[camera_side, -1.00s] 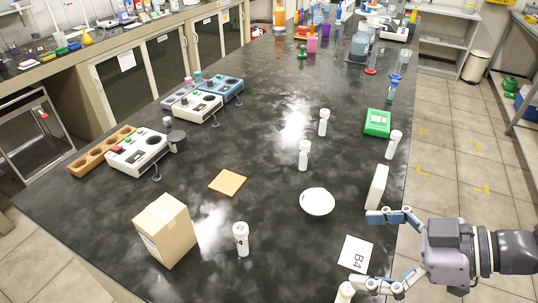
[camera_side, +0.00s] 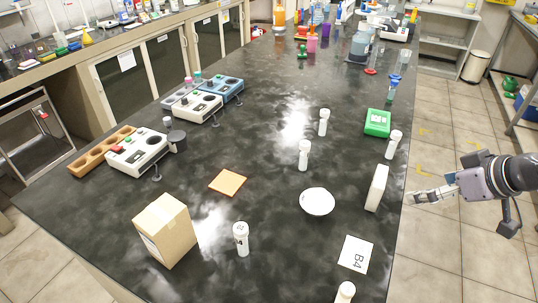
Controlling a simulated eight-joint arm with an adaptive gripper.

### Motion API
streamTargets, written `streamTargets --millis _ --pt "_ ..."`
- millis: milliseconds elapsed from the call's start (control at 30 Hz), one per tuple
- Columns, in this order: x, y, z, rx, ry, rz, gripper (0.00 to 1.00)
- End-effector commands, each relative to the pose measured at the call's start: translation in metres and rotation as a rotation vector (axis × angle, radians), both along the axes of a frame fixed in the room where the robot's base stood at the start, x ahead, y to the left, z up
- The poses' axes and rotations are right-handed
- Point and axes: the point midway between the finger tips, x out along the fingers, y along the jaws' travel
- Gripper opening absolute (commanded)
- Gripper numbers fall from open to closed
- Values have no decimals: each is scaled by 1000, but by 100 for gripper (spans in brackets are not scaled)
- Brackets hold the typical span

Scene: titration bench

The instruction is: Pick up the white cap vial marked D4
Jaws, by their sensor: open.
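Several white-capped vials stand upright on the dark bench. One vial (camera_side: 242,240) stands at the front, right of the cardboard box, with dark marks on its cap and side that I cannot read fully. Others stand mid-bench (camera_side: 304,156), farther back (camera_side: 323,123), near the right edge (camera_side: 393,146) and at the front edge (camera_side: 344,293), partly cut off by the frame. I cannot tell which is marked D4. My gripper (camera_side: 422,197) is open and empty at the right, by the bench's right edge, away from all vials.
A cardboard box (camera_side: 166,231), orange pad (camera_side: 228,183), white bowl (camera_side: 317,202), white upright block (camera_side: 377,188), B4 card (camera_side: 355,254) and green box (camera_side: 377,123) are spread around. Hotplate-like devices (camera_side: 136,152) stand at left. The bench centre is mostly clear.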

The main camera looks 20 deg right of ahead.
Motion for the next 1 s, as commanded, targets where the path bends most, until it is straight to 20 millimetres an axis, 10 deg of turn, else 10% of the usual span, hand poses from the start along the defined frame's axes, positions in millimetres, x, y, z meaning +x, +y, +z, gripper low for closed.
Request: streamTargets --millis 333,467,600,1000 --pt "-4 -34 -2 -4 65 -112 100" --pt "-4 -34 -2 -3 64 -111 65" --pt "-4 -34 -2 -3 63 -109 51" --pt "2 -26 4 -32 75 -52 51"
